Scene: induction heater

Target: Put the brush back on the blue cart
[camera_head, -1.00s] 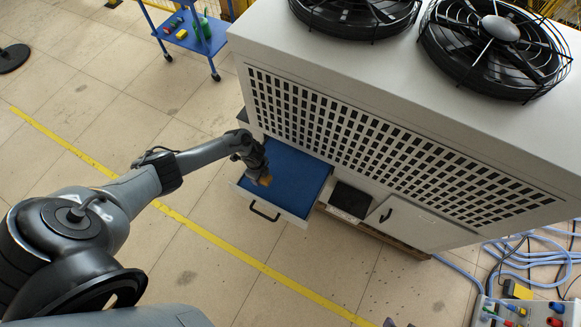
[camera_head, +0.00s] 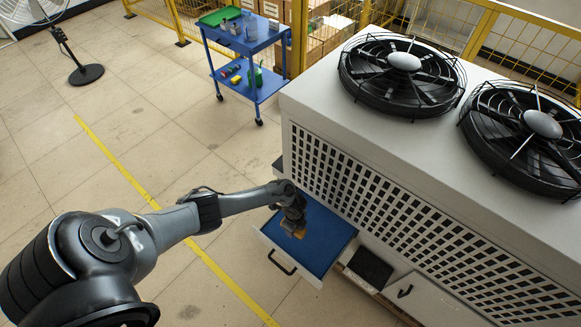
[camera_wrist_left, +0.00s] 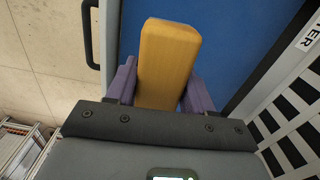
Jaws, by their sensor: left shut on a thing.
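The brush shows in the left wrist view as a yellow-orange block (camera_wrist_left: 168,60) between the purple fingers of my left gripper (camera_wrist_left: 160,85). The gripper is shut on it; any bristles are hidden. In the head view the left gripper (camera_head: 297,228) with the small orange brush (camera_head: 300,234) is over the open blue-lined drawer (camera_head: 325,238) of the white machine. I cannot tell whether the brush touches the drawer floor. The blue cart (camera_head: 246,46) stands at the back, with an upper and a lower shelf. My right gripper is not in view.
The cart's top holds a green tray (camera_head: 219,17) and small items; its lower shelf holds a green bottle (camera_head: 256,76) and small coloured things. The white machine (camera_head: 320,105) with two fans fills the right. A black-based stand fan (camera_head: 86,74) is at the left. Floor between is clear.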

